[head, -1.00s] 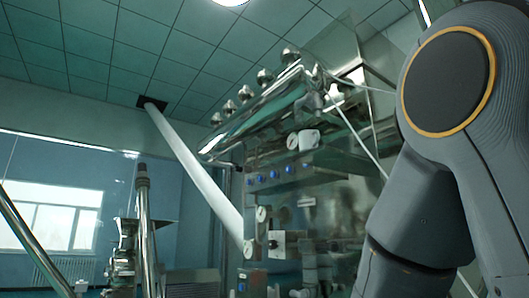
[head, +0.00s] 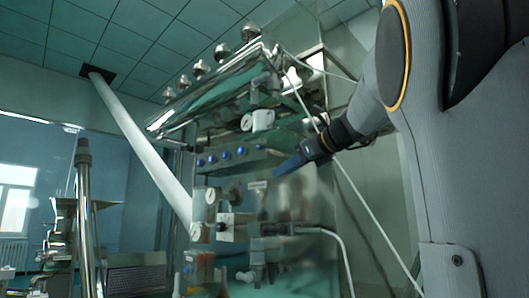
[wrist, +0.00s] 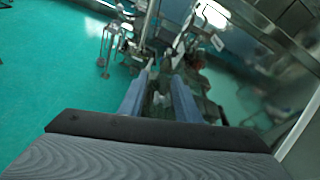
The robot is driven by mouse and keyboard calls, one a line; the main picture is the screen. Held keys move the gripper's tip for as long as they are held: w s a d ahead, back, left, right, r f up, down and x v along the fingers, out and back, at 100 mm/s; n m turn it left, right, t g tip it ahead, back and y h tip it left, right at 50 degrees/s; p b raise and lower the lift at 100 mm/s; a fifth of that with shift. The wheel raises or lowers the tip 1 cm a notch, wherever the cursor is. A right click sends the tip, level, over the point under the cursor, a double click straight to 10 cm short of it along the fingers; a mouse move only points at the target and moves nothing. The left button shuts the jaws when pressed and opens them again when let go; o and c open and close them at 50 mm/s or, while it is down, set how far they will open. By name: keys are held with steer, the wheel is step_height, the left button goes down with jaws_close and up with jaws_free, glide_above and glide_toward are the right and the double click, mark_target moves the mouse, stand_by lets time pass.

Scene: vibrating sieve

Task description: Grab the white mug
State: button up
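A small white rounded object (head: 263,120), which may be the white mug, shows in the head view against the upper front of the steel machine. I cannot tell whether it is a mug or a machine fitting. My gripper (head: 281,169) is in front of the machine, below and slightly right of that object in the picture. Its blue fingers point left and down. In the wrist view my gripper (wrist: 160,88) has its two fingers apart, with nothing visible held between them. No mug can be made out in the wrist view.
The steel machine (head: 225,90) with knobs, gauges and hoses fills the middle of the head view. A slanted white pipe (head: 145,150) and a metal post (head: 84,220) stand to its left. Open green floor (wrist: 50,60) shows at the left of the wrist view.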

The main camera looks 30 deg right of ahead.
steer(key=s+r+m+t+y, duration=0.15)
steer(key=s+r, duration=0.25)
steer(key=r, duration=0.5)
steer(key=s+r+m+t+h, duration=0.1)
steer(key=s+r+m+t, duration=0.15)
steer(key=r, duration=0.55)
steer(key=n+g+p, duration=0.1)
steer(key=p, duration=0.2)
glide_toward(266, 121)
steer(key=shift+y, duration=0.45)
steer(key=w, duration=0.3)
steer(key=w+a+r, duration=0.1)
steer(key=shift+w+r, duration=0.1)
steer(key=shift+w, duration=0.15)
steer(key=shift+c, duration=0.2)
jaws_close()
